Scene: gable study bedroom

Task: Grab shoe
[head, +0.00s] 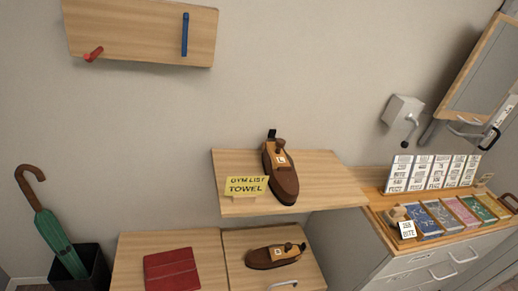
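A brown shoe (284,183) with a small white tag reading "L" sits on a light wooden shelf (325,184) in the middle of the head view. It points toward the front edge, with a dark tab at its far end. A second, similar brown shoe (262,258) lies sideways on the lower wooden cabinet top (236,241), below the shelf. It also has a small white tag, too small to read surely. My gripper does not show in this view, so nothing is seen between its fingers.
A red book (171,270) lies at lower left. A green umbrella (60,242) stands in a black bin (96,268). At right, a drawer unit (430,262) bears cards and several colored packs.

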